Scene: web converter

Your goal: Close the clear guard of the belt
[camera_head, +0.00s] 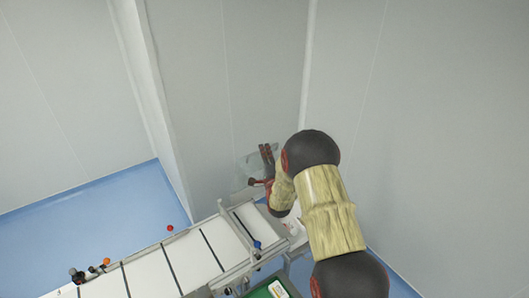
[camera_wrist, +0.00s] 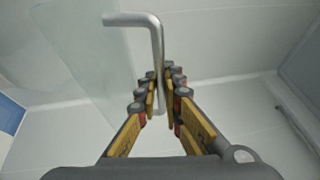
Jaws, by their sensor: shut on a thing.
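The clear guard (camera_head: 252,164) shows as a faint see-through panel at the far end of the belt (camera_head: 189,260), raised above it. In the wrist view the guard (camera_wrist: 85,50) is a pale transparent sheet at the upper left. A bent metal handle (camera_wrist: 157,45) stands beside its edge. My gripper (camera_wrist: 164,82) is shut on the handle, with its fingers on both sides of the bar. In the head view my gripper (camera_head: 266,168) is small and next to the guard, and my arm hides part of the belt's far end. How the handle joins the guard is unclear.
The white belt has dark cross bars and metal side rails. A blue knob (camera_head: 257,245) is on the near rail, and red and orange knobs (camera_head: 170,228) are along the far side. A green panel (camera_head: 266,290) is at the bottom. Grey walls stand close behind.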

